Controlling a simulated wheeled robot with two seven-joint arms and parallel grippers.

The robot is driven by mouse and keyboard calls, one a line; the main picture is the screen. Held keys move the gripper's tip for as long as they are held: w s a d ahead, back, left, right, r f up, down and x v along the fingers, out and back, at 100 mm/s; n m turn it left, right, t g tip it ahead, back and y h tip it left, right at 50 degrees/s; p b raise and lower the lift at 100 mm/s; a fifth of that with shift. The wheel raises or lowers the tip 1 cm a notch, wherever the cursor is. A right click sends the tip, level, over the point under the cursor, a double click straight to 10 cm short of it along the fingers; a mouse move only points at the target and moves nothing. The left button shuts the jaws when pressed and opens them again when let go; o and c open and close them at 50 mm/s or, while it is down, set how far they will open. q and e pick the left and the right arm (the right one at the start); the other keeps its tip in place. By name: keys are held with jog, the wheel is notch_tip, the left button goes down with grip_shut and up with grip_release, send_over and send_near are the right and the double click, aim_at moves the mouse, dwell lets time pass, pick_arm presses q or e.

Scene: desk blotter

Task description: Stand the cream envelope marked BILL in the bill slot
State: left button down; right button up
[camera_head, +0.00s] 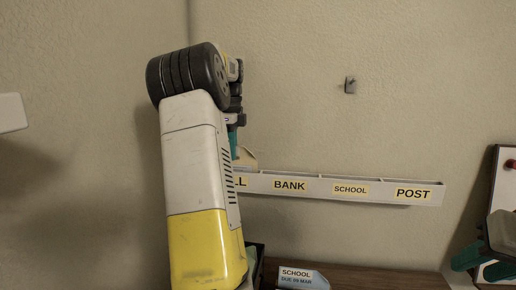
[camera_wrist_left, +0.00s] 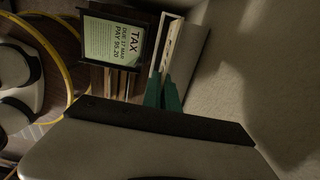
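A cream envelope (camera_head: 246,158) shows as a small tilted corner above the left end of the white slot rack (camera_head: 320,197). Its marking is not visible. The label there reads only "LL", the rest hidden by my arm. My left gripper (camera_head: 233,144) points down at the envelope, and its teal fingers are close together. In the left wrist view, the fingers (camera_wrist_left: 163,91) are nearly touching beside the pale rack (camera_wrist_left: 187,45). The envelope seems pinched between them, though the grip is largely hidden. My right gripper (camera_head: 482,262) is at the lower right, with its fingers apart and empty.
The slots labelled BANK, SCHOOL and POST look empty. A SCHOOL envelope (camera_head: 303,277) lies low near the desk. A TAX card (camera_wrist_left: 114,41) stands left of the rack in the wrist view. A wall hook (camera_head: 350,86) and a board (camera_head: 506,190) are at the right.

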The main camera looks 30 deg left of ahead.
pick_arm(q)
jog(key=shift+f, duration=1.3)
jog(key=c, duration=1.6)
grip_release()
jog(key=shift+r, duration=3.9)
